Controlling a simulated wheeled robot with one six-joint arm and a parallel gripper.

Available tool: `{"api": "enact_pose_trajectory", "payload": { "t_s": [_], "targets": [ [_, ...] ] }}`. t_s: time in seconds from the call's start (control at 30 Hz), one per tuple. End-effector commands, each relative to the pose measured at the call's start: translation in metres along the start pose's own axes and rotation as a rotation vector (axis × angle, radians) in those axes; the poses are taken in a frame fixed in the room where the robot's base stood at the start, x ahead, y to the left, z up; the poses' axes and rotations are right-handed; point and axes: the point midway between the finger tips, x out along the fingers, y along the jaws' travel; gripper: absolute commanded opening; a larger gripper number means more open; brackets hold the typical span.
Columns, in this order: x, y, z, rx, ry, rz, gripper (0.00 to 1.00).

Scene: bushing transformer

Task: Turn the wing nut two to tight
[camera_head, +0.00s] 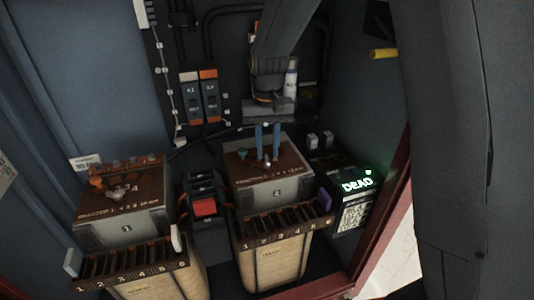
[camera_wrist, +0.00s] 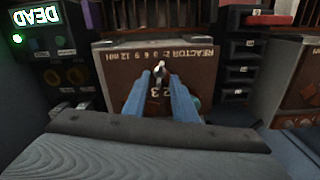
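A small metallic wing nut (camera_head: 267,160) stands on the brown top of the right-hand reactor box (camera_head: 278,192). In the wrist view the wing nut (camera_wrist: 159,74) shows between my two blue finger tips. My gripper (camera_head: 267,152) is over the box, its fingers pointing down at the nut. The fingers of my gripper (camera_wrist: 161,80) are apart, one on each side of the nut, with a gap visible between them. I cannot tell whether either finger touches the nut. The nut's lower part is hard to make out.
A second reactor box (camera_head: 125,228) with fittings on top stands at left. A black unit with a lit DEAD display (camera_head: 357,185) is at right. Numbered slot racks (camera_head: 285,222) line the front. The panel wall stands close behind.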

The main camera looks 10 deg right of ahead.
Motion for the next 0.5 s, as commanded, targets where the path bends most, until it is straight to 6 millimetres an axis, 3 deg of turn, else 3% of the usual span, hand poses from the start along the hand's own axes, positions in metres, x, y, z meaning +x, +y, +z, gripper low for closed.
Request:
{"api": "enact_pose_trajectory", "payload": {
  "t_s": [0.2,0.5],
  "targets": [
    [0.021,0.000,0.000,0.000,0.000,0.000,0.25],
    [0.024,0.000,0.000,0.000,0.001,0.000,0.25]
  ]
}}
